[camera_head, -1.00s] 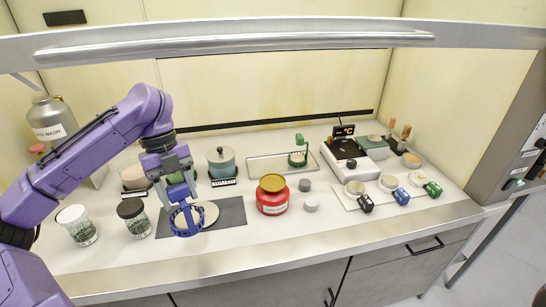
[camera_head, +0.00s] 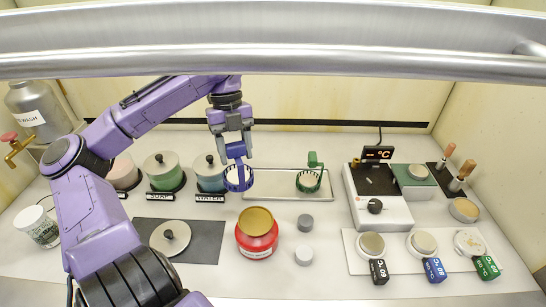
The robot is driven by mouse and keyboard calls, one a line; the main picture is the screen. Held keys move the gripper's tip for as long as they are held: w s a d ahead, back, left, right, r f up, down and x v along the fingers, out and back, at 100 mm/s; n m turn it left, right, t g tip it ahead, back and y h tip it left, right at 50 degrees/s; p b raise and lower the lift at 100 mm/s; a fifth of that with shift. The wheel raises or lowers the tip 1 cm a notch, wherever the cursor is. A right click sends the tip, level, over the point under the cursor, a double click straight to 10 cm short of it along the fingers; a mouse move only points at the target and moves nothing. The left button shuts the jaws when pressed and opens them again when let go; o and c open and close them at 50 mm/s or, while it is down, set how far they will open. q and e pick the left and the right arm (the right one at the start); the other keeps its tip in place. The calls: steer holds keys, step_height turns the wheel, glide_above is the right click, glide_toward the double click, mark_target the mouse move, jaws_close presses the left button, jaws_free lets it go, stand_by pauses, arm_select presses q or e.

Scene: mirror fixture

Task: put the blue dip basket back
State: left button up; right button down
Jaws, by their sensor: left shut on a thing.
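The blue dip basket (camera_head: 238,181) is an open ring-shaped cage with an upright blue handle. My left gripper (camera_head: 236,148) points down and is shut on that handle. The basket is at the left end of the shallow metal tray (camera_head: 278,191); I cannot tell whether it touches the tray or hangs just above it. A green dip basket (camera_head: 309,181) with its own handle stands at the tray's right end. A bare stretch of tray lies between the two baskets. My right gripper is not in view.
A blue pot (camera_head: 210,176) labelled WATER, a green pot (camera_head: 164,174) and a pink pot (camera_head: 123,173) stand left of the tray. A red jar (camera_head: 257,236) is in front. A lid (camera_head: 170,237) lies on the dark mat (camera_head: 206,242). A hotplate (camera_head: 377,208) stands right.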

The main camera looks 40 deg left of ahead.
arm_select(q)
steer(key=w+a+f+b, duration=0.1)
steer(key=w+f+b, duration=0.1)
steer(key=w+f, duration=1)
steer(key=shift+w+a+f+b, duration=0.25)
steer(key=shift+w+a+b, duration=0.1)
steer(key=o, duration=1.2)
steer(key=shift+o, duration=0.2)
steer(key=v, duration=1.2)
